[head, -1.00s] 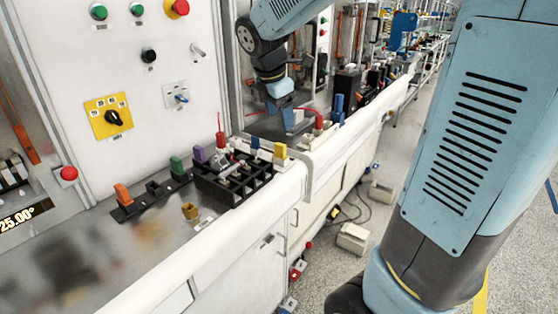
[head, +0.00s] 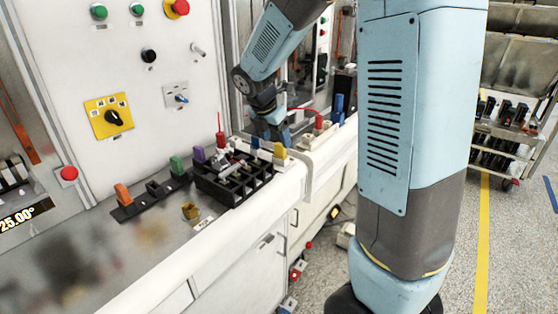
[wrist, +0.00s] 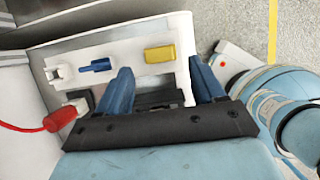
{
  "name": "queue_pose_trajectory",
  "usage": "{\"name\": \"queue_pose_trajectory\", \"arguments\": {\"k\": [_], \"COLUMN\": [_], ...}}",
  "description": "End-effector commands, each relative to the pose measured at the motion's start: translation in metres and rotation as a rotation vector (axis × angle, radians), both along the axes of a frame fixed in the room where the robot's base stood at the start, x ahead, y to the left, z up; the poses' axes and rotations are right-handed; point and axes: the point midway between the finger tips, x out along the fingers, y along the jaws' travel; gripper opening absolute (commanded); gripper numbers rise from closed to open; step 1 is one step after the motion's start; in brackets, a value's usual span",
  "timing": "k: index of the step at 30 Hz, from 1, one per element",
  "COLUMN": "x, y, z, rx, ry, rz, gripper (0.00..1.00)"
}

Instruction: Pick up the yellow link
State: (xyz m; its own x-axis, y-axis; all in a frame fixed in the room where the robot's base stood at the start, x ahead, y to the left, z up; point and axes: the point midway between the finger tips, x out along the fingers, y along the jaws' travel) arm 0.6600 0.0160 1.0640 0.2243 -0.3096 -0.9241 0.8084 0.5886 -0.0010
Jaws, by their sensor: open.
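The yellow link (head: 280,151) stands at the right end of the white block on the bench, by the black tray, in the head view. It also shows in the wrist view (wrist: 159,54), right of a blue link (wrist: 95,66) on the same white block (wrist: 118,66). My gripper (head: 275,136) is just above and behind the yellow link in the head view. In the wrist view its two blue fingers (wrist: 161,80) are spread apart and empty. The yellow link lies ahead of the gap between them, not held.
A black compartment tray (head: 232,185) stands just left of the link. Orange (head: 123,194), green (head: 177,165) and purple (head: 199,155) links stand further left. A red plug with a cable (wrist: 60,119) lies near the left finger. A white block with red and blue parts (head: 318,130) is at right.

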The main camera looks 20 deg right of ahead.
Motion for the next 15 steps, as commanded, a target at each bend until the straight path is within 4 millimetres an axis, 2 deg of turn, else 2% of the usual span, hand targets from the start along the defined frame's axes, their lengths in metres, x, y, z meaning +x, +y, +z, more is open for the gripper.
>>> {"name": "queue_pose_trajectory", "arguments": {"k": [5, 15], "x": [0.003, 0.014], "y": [-0.005, -0.02], "z": [-0.011, -0.045], "rx": [-0.001, -0.001], "ry": [0.003, 0.001], "rz": [-0.001, 0.0], "gripper": [0.68, 0.68]}}
